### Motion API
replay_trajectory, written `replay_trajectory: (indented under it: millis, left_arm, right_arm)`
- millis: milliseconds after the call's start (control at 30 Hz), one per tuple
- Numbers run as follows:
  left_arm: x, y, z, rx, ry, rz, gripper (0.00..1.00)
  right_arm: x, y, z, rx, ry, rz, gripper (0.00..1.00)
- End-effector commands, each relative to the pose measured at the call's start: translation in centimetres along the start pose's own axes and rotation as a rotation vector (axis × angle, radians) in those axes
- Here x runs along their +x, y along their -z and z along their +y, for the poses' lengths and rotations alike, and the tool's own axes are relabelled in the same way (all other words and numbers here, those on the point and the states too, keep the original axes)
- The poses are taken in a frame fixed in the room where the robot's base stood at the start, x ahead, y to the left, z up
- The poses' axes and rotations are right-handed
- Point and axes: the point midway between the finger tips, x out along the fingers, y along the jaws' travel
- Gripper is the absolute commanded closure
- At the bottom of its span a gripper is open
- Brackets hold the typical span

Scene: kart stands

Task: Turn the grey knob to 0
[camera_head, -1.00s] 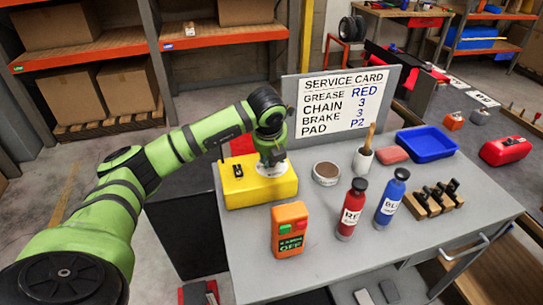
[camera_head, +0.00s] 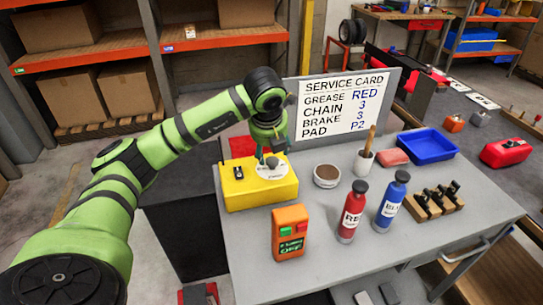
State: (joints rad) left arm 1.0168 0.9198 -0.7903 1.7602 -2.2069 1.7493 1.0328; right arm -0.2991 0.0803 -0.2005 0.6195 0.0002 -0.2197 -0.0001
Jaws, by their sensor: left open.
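The grey knob (camera_head: 272,162) sits on a white round dial (camera_head: 280,171) on top of the yellow box (camera_head: 259,193) at the left of the cart top. My left gripper (camera_head: 271,157) points down, open, at the knob from above. Its fingers partly cover the knob and dial. I cannot tell whether the fingers touch the knob. The dial marks are too small to read. My right gripper is not in view.
A small black switch (camera_head: 239,172) is on the yellow box. A service card (camera_head: 343,102) stands behind.

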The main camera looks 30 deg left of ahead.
Motion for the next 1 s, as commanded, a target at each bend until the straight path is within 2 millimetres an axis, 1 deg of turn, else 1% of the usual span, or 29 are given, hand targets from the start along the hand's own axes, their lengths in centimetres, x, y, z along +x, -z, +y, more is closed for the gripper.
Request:
replay_trajectory:
  millis: [33, 100, 200, 333, 500, 1000]
  left_arm:
    - [-1.2, -0.1, 0.0, 0.000, 0.002, -0.005, 0.40]
    - [-2.6, -0.1, -0.1, 0.000, 0.002, -0.003, 0.40]
    - [-4.3, 0.0, -0.1, 0.000, 0.002, -0.002, 0.40]
    - [-5.7, 0.0, 0.0, -0.001, 0.000, -0.001, 0.40]
    - [-6.2, 0.1, 0.0, 0.000, 0.000, 0.002, 0.40]
    - [-6.2, 0.1, 0.0, 0.000, -0.001, 0.002, 0.40]
  right_arm:
    - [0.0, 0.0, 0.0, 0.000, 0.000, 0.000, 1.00]
    - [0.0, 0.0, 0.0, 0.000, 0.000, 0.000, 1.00]
    - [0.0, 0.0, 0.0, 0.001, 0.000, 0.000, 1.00]
    - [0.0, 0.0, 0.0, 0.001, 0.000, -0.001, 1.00]
    - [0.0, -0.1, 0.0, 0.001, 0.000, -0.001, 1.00]
    - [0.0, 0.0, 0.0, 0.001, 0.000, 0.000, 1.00]
